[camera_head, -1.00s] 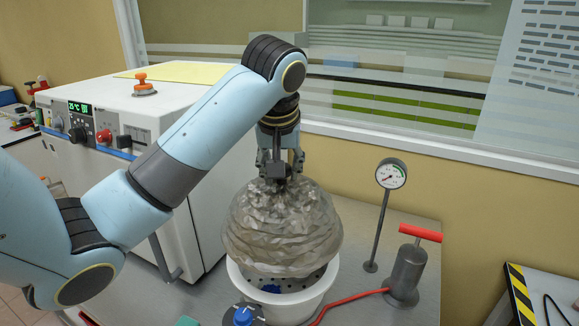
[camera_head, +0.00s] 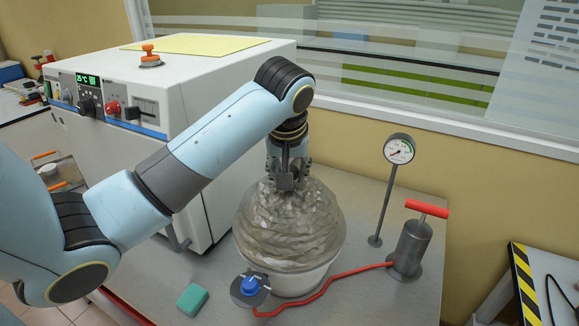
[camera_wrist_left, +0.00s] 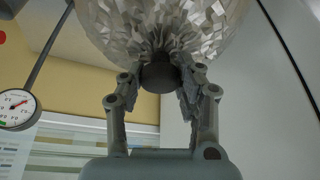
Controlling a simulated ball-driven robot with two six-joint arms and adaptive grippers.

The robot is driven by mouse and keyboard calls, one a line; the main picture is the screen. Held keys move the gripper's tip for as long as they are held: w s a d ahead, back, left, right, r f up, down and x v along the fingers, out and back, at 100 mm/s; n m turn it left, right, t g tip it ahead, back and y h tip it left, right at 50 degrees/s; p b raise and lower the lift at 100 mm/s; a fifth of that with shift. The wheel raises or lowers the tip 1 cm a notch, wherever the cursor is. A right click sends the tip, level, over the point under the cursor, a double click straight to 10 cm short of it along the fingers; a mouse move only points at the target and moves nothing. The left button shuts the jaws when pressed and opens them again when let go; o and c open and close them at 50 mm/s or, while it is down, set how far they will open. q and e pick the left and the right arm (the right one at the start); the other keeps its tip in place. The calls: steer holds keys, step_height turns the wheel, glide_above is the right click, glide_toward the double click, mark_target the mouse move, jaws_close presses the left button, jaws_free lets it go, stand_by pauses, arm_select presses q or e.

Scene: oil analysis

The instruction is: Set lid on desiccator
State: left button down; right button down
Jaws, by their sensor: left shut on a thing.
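My left gripper (camera_head: 285,178) comes down from above and is shut on the lid's dark knob (camera_wrist_left: 160,75), with a finger on each side in the left wrist view. The inside of the bowl is hidden by the lid. My right gripper is not in view.
A gauge on a stand (camera_head: 398,150) and a red-handled pump (camera_head: 411,248) stand right of the bowl. A red hose (camera_head: 330,283) runs to a blue valve knob (camera_head: 249,285). A green block (camera_head: 192,299) lies front left. A white oven (camera_head: 200,110) stands behind left.

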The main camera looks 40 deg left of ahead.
arm_select(q)
steer(key=shift+f, duration=0.15)
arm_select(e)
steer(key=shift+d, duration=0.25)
arm_select(q)
steer(key=shift+f, duration=0.35)
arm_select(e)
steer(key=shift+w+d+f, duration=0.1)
arm_select(q)
steer(key=c, duration=0.8)
jaws_free()
steer(key=shift+c, duration=0.2)
steer(key=v, duration=0.7)
steer(key=shift+r, duration=0.25)
